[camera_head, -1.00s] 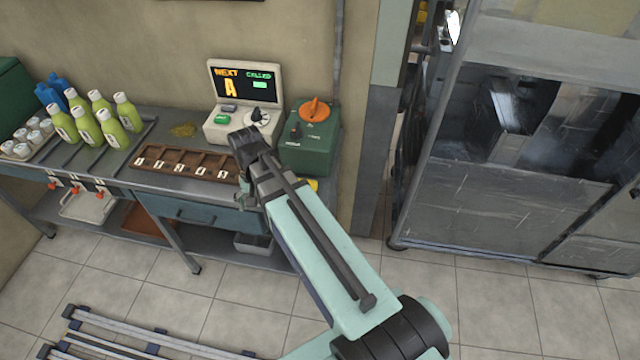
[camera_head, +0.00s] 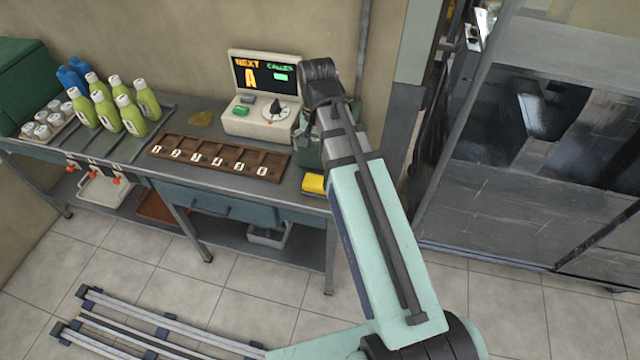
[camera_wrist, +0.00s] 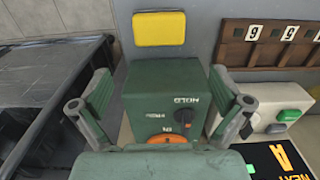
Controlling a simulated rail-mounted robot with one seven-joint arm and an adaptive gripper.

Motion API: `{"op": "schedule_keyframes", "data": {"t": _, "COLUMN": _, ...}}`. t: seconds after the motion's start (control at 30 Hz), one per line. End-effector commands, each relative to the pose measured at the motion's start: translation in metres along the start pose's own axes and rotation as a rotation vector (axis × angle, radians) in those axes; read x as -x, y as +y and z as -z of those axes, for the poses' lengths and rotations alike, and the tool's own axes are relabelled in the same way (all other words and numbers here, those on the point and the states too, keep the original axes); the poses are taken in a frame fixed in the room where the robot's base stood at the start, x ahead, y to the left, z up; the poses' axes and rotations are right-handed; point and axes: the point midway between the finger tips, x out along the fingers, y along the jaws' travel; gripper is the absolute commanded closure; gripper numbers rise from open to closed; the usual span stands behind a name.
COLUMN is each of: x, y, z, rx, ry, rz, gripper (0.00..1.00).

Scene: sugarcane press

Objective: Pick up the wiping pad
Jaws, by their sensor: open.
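The wiping pad, a yellow rounded block (camera_head: 314,184), lies on the bench's front edge at the right end, partly hidden by my arm in the head view. In the wrist view the yellow pad (camera_wrist: 159,28) is whole, at the top centre. My gripper (camera_wrist: 160,82) is open and empty, its fingers on either side of the green control box (camera_wrist: 163,100) in the picture. The pad is beyond the fingertips, apart from them. In the head view my wrist is over the box, and the fingers are mostly hidden.
The green box with an orange knob stands behind the pad. A display console (camera_head: 262,98) and a brown numbered tray (camera_head: 220,157) are to its left. Several green bottles (camera_head: 120,105) stand farther left. A yellow stain (camera_head: 201,118) marks the bench. A dark glass-panelled cabinet (camera_head: 530,150) is at right.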

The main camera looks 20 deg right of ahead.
Motion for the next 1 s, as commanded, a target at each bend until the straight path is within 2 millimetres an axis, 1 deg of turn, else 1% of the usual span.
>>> {"op": "schedule_keyframes", "data": {"t": 0.2, "x": -0.032, "y": 0.001, "z": -0.001, "rx": 0.001, "ry": -0.003, "rz": -0.001, "gripper": 0.0}}
{"op": "schedule_keyframes", "data": {"t": 0.5, "x": -0.07, "y": 0.0, "z": 0.0, "rx": 0.001, "ry": -0.002, "rz": -0.001, "gripper": 0.0}}
{"op": "schedule_keyframes", "data": {"t": 0.63, "x": -0.081, "y": 0.0, "z": 0.0, "rx": 0.001, "ry": 0.0, "rz": 0.0, "gripper": 0.0}}
{"op": "schedule_keyframes", "data": {"t": 0.87, "x": -0.087, "y": 0.0, "z": 0.0, "rx": 0.001, "ry": 0.0, "rz": 0.0, "gripper": 0.0}}
{"op": "schedule_keyframes", "data": {"t": 1.0, "x": -0.097, "y": 0.001, "z": 0.0, "rx": 0.001, "ry": -0.002, "rz": -0.001, "gripper": 0.0}}
